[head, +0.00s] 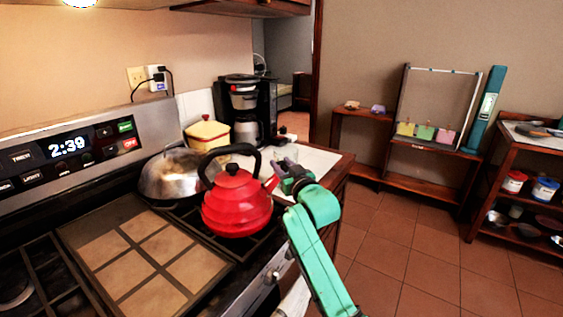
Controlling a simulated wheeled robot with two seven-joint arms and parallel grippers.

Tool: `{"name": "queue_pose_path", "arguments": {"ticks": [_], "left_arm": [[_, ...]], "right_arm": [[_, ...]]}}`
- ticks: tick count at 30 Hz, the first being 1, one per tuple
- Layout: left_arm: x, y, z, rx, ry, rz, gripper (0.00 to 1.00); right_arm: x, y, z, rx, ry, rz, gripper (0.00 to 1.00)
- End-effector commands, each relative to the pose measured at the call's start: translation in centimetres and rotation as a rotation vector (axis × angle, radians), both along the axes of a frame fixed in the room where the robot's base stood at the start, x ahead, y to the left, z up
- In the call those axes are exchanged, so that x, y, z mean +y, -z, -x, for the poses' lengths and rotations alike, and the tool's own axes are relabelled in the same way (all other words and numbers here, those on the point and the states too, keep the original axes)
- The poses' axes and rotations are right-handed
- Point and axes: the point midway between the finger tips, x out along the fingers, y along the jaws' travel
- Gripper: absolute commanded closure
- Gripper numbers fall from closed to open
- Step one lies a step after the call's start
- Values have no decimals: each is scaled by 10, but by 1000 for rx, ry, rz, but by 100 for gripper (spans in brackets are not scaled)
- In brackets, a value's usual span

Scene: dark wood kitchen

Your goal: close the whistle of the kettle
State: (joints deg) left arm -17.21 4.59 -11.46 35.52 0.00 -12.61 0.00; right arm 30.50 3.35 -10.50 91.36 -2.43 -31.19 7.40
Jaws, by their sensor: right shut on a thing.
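The red kettle (236,205) with a black handle (226,152) and black lid knob stands upright on the right part of the stove. Its spout points right, toward my right gripper. My right gripper (283,177), on a green arm coming up from the lower right, is at the spout tip and shut on the kettle's whistle area. The gripper covers the whistle, so I cannot see its position clearly. My left gripper is not in view.
A metal pot (172,177) sits just left of the kettle. A griddle (150,255) covers the stove's middle. The tiled floor (415,245) at right is clear.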

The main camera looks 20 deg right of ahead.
Motion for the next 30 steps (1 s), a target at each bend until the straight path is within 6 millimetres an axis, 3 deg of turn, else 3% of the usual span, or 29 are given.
{"name": "queue_pose_path", "arguments": {"ticks": [20,21,30], "left_arm": [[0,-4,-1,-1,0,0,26],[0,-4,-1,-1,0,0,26],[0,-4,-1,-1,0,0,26]], "right_arm": [[0,3,0,14,-1,-67,100],[0,3,0,14,-1,-67,48],[-1,1,0,10,0,-65,48]]}}
